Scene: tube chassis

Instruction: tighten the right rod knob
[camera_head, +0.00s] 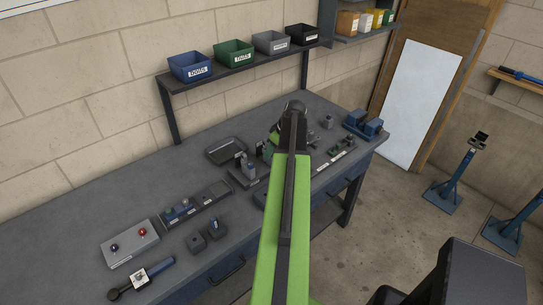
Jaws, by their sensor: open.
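I cannot make out with certainty which part is the right rod knob. A small upright fixture (247,170) stands at the middle of the bench, left of my arm. My green arm reaches over the bench and covers the area between the fixture and the strip. My gripper is hidden behind the arm's dark far joint.
A shelf (235,70) with bins stands behind. Blue stands (452,185) are on the floor at right.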

